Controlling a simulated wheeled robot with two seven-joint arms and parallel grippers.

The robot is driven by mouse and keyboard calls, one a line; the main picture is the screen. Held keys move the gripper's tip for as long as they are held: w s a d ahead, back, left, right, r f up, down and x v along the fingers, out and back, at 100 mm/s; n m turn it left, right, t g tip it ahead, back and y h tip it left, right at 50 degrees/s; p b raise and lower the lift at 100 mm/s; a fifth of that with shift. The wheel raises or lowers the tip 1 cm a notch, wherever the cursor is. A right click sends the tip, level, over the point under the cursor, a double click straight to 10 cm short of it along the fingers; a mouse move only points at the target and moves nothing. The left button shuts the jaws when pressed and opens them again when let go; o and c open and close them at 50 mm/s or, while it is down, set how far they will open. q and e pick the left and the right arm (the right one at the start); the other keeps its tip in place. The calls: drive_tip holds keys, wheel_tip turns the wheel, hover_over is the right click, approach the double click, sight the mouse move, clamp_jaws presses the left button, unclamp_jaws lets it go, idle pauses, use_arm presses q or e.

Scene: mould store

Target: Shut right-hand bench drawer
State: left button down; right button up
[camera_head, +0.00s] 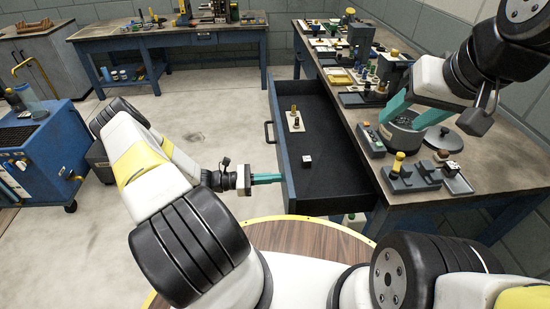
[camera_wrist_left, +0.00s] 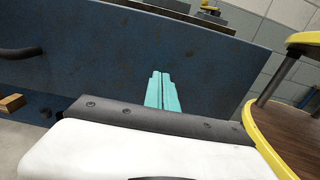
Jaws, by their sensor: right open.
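The right-hand bench drawer (camera_head: 279,120) stands pulled out from the long bench (camera_head: 345,105), its blue front facing left. Its dark handle (camera_head: 269,132) is on that front; it also shows at the left of the left wrist view (camera_wrist_left: 18,53). My left gripper (camera_head: 280,178) has its teal fingers together, with nothing between them, pointing at the drawer front nearer the robot than the handle. The tips (camera_wrist_left: 160,76) are at or very near the blue panel; I cannot tell if they touch. My right gripper (camera_head: 412,117) is open over a grey round pot (camera_head: 405,137) on the bench.
Inside the drawer lie a cream plate with small pieces (camera_head: 295,122) and a white cube (camera_head: 307,160). Several blocks and trays crowd the bench top.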

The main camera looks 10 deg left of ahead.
use_arm(q)
drive_tip(key=x, duration=2.6)
drive_tip(key=shift+d+f, duration=0.1)
drive_tip(key=shift+d, duration=0.05)
drive_tip(key=shift+w+d, duration=0.1)
drive_tip(key=shift+d, duration=0.25)
